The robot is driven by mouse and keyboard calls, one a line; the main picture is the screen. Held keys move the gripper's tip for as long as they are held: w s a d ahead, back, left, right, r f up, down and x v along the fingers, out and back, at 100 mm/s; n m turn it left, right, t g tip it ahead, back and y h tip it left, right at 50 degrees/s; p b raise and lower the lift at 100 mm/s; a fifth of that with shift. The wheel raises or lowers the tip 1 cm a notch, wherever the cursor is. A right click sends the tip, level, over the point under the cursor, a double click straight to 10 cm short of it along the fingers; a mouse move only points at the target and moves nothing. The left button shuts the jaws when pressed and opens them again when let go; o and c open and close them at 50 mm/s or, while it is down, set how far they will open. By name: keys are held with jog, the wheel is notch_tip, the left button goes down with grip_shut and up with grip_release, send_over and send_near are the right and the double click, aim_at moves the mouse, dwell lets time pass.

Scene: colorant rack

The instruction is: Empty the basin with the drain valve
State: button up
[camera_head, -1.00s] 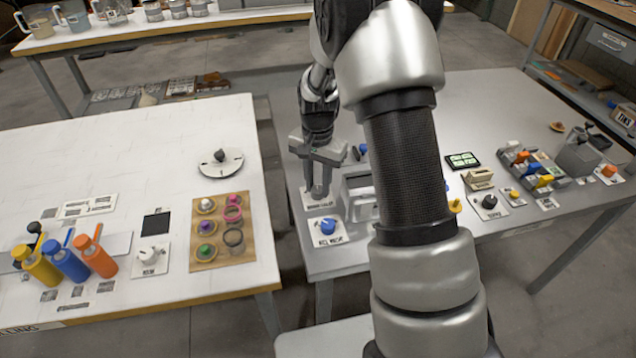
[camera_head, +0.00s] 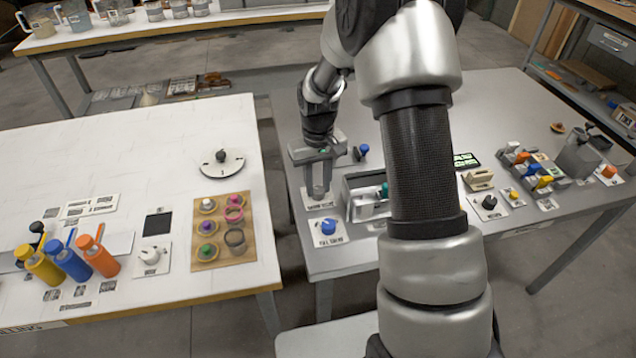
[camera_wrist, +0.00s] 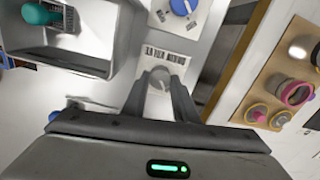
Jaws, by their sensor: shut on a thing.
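My gripper (camera_head: 318,190) points down at the left edge of the grey table. In the wrist view its fingers (camera_wrist: 162,92) are shut on a small grey knob (camera_wrist: 159,78), beside a printed label (camera_wrist: 166,55) that is too blurred to read fully. The metal basin (camera_head: 352,207) stands just right of my gripper in the head view. In the wrist view the basin (camera_wrist: 108,50) is at upper left, with a teal-handled thing (camera_wrist: 40,14) in it. My arm hides part of the basin, and I cannot tell its water level.
A blue knob on a white plate (camera_head: 328,227) is close in front of my gripper. Another blue-topped thing (camera_head: 361,152) is behind it. A white table (camera_head: 130,160) with bottles and a wooden board (camera_head: 200,252) of rings is at left, across a gap.

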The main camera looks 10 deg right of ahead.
aim_at(318, 189)
jog(key=shift+n, duration=0.5)
jog(key=o, duration=1.1)
jog(key=shift+c, duration=0.2)
jog(key=shift+r, duration=0.1)
notch_tip(318, 189, up, 17)
jog(key=p, duration=0.2)
jog(key=shift+r, duration=0.15)
